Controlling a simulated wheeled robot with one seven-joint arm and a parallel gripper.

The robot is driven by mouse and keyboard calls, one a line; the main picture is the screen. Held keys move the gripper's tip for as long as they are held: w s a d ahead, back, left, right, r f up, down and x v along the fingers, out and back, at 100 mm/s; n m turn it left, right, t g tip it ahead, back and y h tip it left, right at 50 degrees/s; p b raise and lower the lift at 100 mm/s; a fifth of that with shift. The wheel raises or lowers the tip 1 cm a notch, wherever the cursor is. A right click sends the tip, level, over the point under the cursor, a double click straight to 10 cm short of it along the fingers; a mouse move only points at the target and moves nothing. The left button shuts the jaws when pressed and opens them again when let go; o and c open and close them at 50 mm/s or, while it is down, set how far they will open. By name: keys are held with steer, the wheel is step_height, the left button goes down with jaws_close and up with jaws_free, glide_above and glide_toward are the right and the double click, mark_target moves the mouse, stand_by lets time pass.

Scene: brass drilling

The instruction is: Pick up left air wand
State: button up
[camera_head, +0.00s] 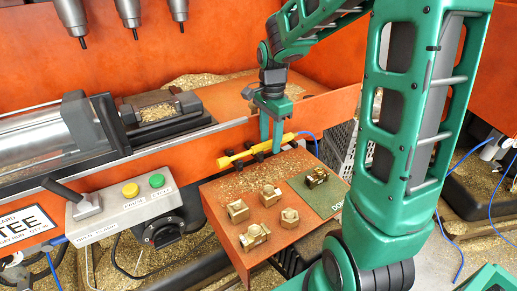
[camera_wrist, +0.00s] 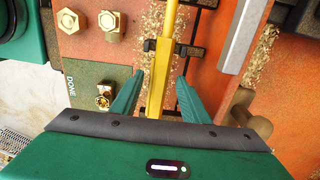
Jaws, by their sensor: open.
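The yellow air wand (camera_head: 248,152) lies across black holders at the back edge of the small orange table. A blue hose leads from its right end. In the wrist view the wand (camera_wrist: 164,68) runs lengthwise between my two fingers. My gripper (camera_head: 270,148) points down over the wand in the head view. In the wrist view my gripper (camera_wrist: 158,90) is open, with one finger on each side of the wand and a visible gap to each. Only one air wand is clearly seen. The wand's lower end in the wrist view is hidden by my gripper body.
The orange table (camera_head: 215,193) holds several brass parts (camera_head: 255,236) and a green DONE mat (camera_head: 322,200) with one brass part on it. A control box (camera_head: 125,208) with yellow and green buttons stands left. The orange machine wall and vise (camera_head: 160,112) lie behind.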

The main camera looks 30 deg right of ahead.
jaws_close()
steer(key=shift+r, duration=0.1)
